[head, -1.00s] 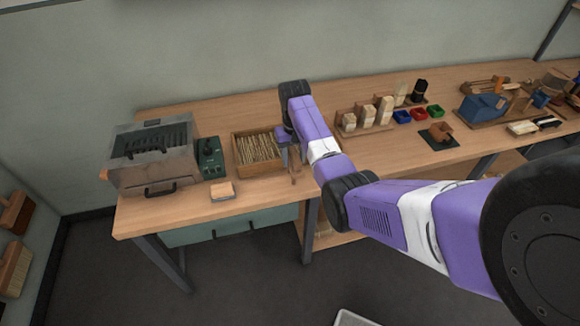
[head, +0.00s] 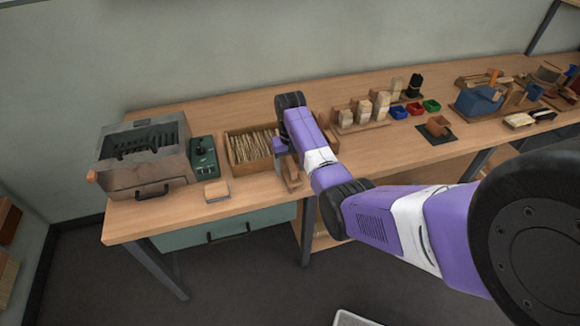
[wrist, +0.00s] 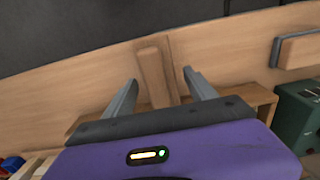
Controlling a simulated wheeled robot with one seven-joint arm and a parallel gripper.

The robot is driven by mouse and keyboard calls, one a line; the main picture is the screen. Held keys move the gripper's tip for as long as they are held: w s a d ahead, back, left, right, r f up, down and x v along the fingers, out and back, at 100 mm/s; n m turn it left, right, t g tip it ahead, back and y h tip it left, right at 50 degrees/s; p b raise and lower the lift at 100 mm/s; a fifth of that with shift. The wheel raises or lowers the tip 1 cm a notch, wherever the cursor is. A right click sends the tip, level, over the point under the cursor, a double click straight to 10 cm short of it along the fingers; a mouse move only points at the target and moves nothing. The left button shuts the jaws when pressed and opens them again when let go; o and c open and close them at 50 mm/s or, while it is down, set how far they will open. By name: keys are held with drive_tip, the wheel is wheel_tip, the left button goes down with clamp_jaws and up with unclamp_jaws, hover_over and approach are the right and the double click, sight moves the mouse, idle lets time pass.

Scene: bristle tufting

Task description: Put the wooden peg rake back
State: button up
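The wooden peg rake seems to be the long wooden piece (wrist: 153,72) between my fingers in the wrist view. It lies near the bench's front edge, and its far part is hidden behind my gripper's body. In the head view it shows as a small wooden piece (head: 292,176) just right of the bristle tray. My gripper (wrist: 160,77) is open, with one finger on each side of the wood and a visible gap to each. It also shows in the head view (head: 285,160), pointing down at the bench.
The wooden tray of bristles (head: 229,150) stands left of my gripper. Further left are a wooden block (head: 217,191), a green control box (head: 204,158) and a grey machine (head: 146,175). Pale blocks on a stand (head: 364,108) and coloured bins (head: 415,107) are to the right.

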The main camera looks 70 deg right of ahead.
wheel_tip(320, 180, up, 11)
drive_tip(key=shift+r+p, duration=0.45)
drive_tip(key=shift+r, duration=0.25)
idle(0.6)
